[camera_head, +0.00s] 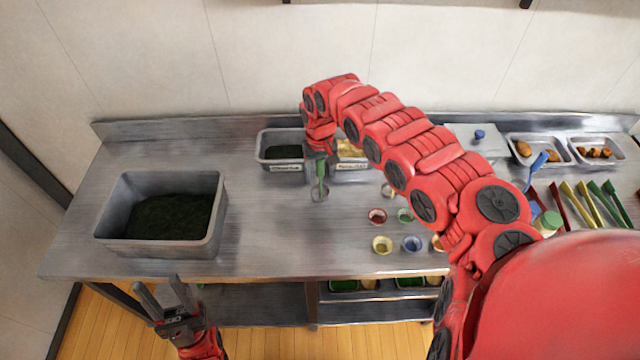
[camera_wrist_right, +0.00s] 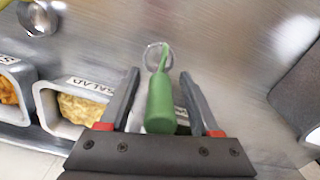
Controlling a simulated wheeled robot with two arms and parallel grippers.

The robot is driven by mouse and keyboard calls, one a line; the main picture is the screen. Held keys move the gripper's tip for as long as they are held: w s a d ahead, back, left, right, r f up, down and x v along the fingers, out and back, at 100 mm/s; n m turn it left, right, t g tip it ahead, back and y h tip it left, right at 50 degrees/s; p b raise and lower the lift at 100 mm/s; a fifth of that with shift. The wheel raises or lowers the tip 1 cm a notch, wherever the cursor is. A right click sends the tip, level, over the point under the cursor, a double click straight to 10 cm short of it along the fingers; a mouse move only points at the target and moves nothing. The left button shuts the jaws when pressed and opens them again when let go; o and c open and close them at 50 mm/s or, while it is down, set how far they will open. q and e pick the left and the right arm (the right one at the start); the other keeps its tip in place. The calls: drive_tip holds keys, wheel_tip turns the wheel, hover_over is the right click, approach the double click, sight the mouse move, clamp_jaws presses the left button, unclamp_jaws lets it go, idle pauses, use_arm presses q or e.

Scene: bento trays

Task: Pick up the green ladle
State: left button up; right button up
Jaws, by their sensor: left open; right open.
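The green ladle (camera_head: 321,172) is just below my right gripper (camera_head: 319,155), over the middle of the table, its round bowl toward the table front. In the right wrist view the ladle's thick green handle (camera_wrist_right: 161,103) lies between the two fingers of my right gripper (camera_wrist_right: 162,100), with a gap on each side. The gripper is open. Whether the ladle rests on the table or on a container edge, I cannot tell. My left gripper (camera_head: 165,298) is open and empty, in front of the table's front edge at the left.
A large grey bin with dark contents (camera_head: 104,222) stands on the left. Behind the ladle are a labelled tray (camera_head: 268,162) and a salad tray (camera_wrist_right: 58,118). Small coloured cups (camera_head: 382,245) stand right of centre. Utensils (camera_head: 575,203) and food trays (camera_head: 563,157) are at the right.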

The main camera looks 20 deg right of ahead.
drive_tip(key=shift+f, duration=0.7)
clamp_jaws()
idle(0.9)
